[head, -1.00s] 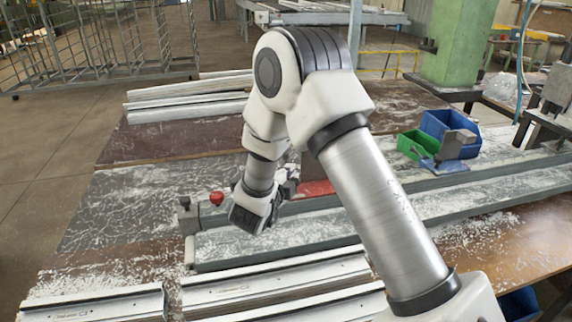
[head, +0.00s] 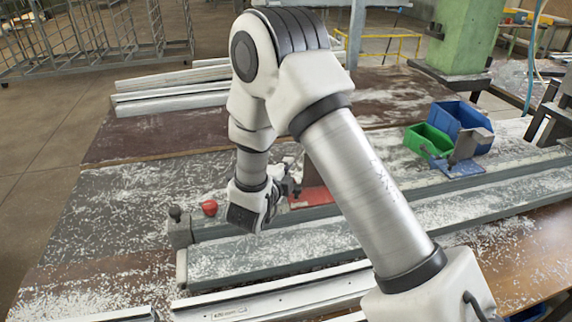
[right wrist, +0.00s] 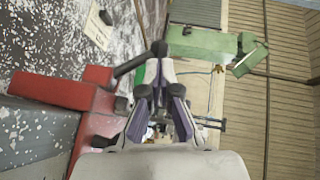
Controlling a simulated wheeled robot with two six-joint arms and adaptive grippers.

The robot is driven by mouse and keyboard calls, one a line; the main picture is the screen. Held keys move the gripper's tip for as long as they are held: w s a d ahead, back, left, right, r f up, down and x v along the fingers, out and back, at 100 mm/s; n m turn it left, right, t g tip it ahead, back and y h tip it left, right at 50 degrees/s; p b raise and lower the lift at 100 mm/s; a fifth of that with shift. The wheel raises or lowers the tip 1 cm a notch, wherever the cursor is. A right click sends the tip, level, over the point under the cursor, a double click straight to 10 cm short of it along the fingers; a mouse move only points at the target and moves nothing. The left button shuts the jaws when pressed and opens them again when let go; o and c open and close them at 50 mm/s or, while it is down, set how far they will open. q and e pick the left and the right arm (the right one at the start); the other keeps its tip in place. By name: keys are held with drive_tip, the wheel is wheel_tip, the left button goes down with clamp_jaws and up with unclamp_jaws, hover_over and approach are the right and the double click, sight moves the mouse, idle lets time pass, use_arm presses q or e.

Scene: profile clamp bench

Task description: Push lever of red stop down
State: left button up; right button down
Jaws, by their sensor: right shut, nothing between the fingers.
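The red stop (head: 313,198) sits on the grey profile rail, partly hidden behind my right arm in the head view. In the right wrist view its red body (right wrist: 62,88) fills the left side. A dark lever (right wrist: 128,66) sticks out from it towards the fingertips. My right gripper (head: 290,183) is beside the stop, on its left in the head view. In the right wrist view the gripper (right wrist: 160,50) is shut and empty, its tips close to the lever's end; I cannot tell if they touch. My left gripper is not in view.
A red knob (head: 209,208) stands near the rail's left end. A green bin (head: 428,140) and a blue bin (head: 462,121) stand at the back right. White profiles (head: 170,98) lie at the back left, and more lie in front. A green column (head: 460,40) rises behind.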

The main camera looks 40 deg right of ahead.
drive_tip(key=shift+w+r+p, duration=0.15)
drive_tip(key=shift+p, duration=0.2)
drive_tip(key=shift+d, duration=0.1)
drive_tip(key=shift+g+y, duration=0.3)
drive_tip(key=n+g+y+p, duration=0.1)
drive_tip(key=p, duration=0.1)
drive_tip(key=w+d+f+g+y+p, duration=0.1)
drive_tip(key=p, duration=0.1)
drive_tip(key=w+n+p, duration=0.1)
drive_tip(key=p, duration=0.2)
drive_tip(key=shift+w+d+f+n+g+y, duration=0.2)
drive_tip(key=shift+w+f+n+g+y, duration=0.1)
drive_tip(key=shift+g+y, duration=0.1)
drive_tip(key=shift+w+d+f+b, duration=0.1)
drive_tip(key=shift+w+f+b, duration=0.2)
drive_tip(key=shift+b, duration=0.15)
drive_tip(key=shift+w+d+f, duration=0.2)
drive_tip(key=shift+f, duration=0.05)
